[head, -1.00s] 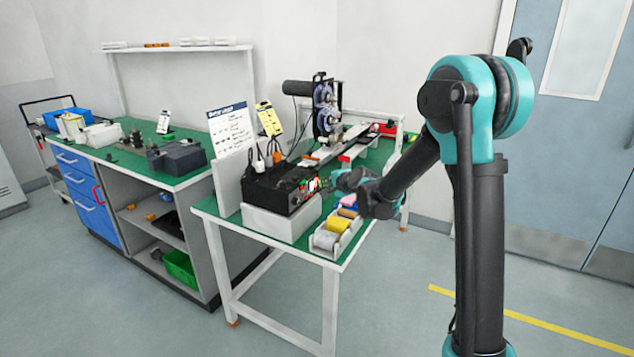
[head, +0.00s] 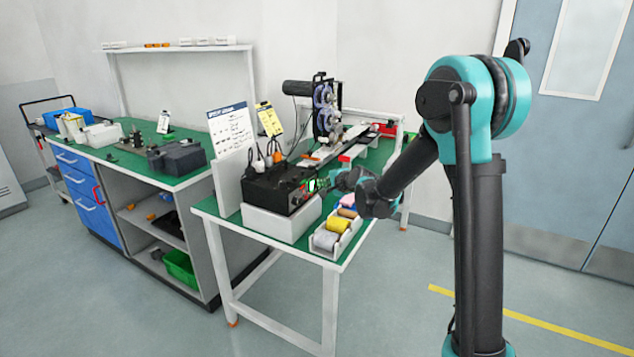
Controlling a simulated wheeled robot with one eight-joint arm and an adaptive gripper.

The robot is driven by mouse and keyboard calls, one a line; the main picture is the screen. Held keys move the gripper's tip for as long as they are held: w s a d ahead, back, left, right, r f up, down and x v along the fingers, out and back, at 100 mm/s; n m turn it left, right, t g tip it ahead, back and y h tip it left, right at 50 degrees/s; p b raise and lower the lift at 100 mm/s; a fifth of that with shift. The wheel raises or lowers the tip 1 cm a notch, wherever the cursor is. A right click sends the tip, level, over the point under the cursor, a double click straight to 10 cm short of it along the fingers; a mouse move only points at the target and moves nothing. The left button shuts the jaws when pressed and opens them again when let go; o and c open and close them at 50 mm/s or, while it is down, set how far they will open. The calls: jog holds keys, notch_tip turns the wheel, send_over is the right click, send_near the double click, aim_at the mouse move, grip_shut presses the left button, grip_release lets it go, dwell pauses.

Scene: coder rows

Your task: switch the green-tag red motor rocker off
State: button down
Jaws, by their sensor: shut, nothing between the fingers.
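A black control box (head: 268,186) stands on a white block on the narrow green-topped table. Its switch face is turned toward my arm. A small green patch (head: 312,186) shows at the right end of that face, with a dull reddish spot beside it. The separate rockers and tags are too small to tell apart, and my gripper partly hides them. My gripper (head: 322,185) is shut and empty, with its tip right at this face. I cannot tell whether it touches a rocker.
A tray (head: 325,252) with yellow and grey rolls sits at the table's front edge, below my gripper. A white sign board (head: 230,130) and a yellow card (head: 268,118) stand behind the box. A machine with blue reels (head: 324,108) is further back.

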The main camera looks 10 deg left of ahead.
jog(key=shift+d, duration=0.1)
jog(key=shift+s+d+f, duration=0.1)
jog(key=shift+s+d, duration=0.15)
jog(key=shift+d, duration=0.3)
jog(key=shift+s+d+f, duration=0.15)
jog(key=shift+s+d, duration=0.15)
jog(key=shift+d, duration=0.5)
jog(key=shift+s+d+f, duration=0.1)
jog(key=shift+s+d, duration=0.15)
jog(key=shift+d, duration=0.5)
jog(key=shift+s+d+f, duration=0.15)
jog(key=shift+s+d, duration=0.15)
jog(key=shift+d, duration=0.5)
